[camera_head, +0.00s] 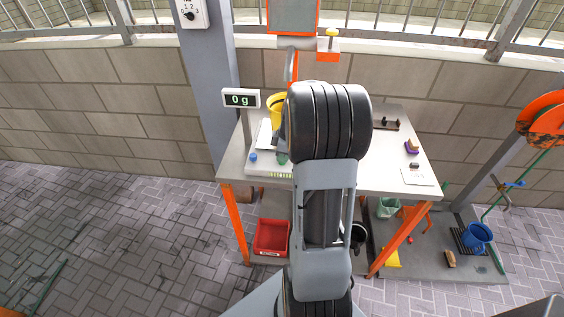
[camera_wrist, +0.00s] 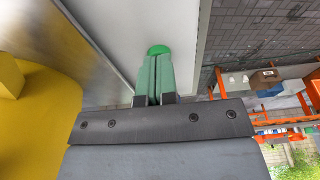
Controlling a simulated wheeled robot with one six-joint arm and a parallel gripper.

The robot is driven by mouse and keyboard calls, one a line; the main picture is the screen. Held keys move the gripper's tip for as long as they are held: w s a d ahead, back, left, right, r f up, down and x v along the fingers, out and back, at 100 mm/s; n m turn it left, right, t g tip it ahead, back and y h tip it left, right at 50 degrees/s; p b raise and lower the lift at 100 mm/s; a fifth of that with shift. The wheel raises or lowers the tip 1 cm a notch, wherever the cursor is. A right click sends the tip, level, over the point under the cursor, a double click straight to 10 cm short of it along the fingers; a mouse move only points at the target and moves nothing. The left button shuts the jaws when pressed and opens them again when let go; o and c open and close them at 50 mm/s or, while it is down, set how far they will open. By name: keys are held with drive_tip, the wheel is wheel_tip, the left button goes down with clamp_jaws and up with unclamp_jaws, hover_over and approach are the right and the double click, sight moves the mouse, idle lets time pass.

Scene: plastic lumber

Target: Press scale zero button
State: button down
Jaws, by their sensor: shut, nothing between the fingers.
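The scale stands on the table's left part. Its display (camera_head: 241,98) on a post reads 0 g, and its white base (camera_head: 258,168) carries a blue round button (camera_head: 253,155) at the left. A yellow bucket (camera_head: 274,106) stands on the scale, partly hidden by my arm; it also shows at the left of the wrist view (camera_wrist: 45,110). My gripper (camera_wrist: 154,62) is shut and empty, with green fingers together. A green round button (camera_wrist: 158,50) lies right at the fingertips on a white surface; I cannot tell whether they touch it.
The white table (camera_head: 390,165) has orange legs. A dark rack (camera_head: 384,124), a purple-and-yellow item (camera_head: 411,147) and a paper sheet (camera_head: 418,177) lie on its right side. A red crate (camera_head: 271,237) is below. The left paving is mostly clear.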

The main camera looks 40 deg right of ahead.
drive_tip(key=shift+r, duration=0.1)
drive_tip(key=shift+r+p, duration=1.35)
drive_tip(key=shift+r, duration=0.6)
drive_tip(key=m, duration=0.2)
drive_tip(key=shift+s+f+m, duration=0.15)
drive_tip(key=shift+f+m, duration=0.05)
drive_tip(key=shift+m, duration=0.1)
drive_tip(key=s+m, duration=0.1)
drive_tip(key=s+a+m, duration=0.1)
drive_tip(key=m, duration=0.1)
drive_tip(key=s+a+m, duration=0.1)
drive_tip(key=shift+a+f+m+g, duration=0.2)
drive_tip(key=shift+f+m+g, duration=0.1)
drive_tip(key=shift+m+g, duration=0.1)
drive_tip(key=s+a+r+t, duration=0.1)
drive_tip(key=s+a+r, duration=0.3)
drive_tip(key=a, duration=0.5)
drive_tip(key=s+a+r+m+t+h, duration=0.1)
drive_tip(key=s+a+r, duration=0.2)
drive_tip(key=a, duration=0.6)
drive_tip(key=shift+s+a+r+m+t+h, duration=0.3)
drive_tip(key=shift+s+a+r+t, duration=0.1)
drive_tip(key=shift+s, duration=0.55)
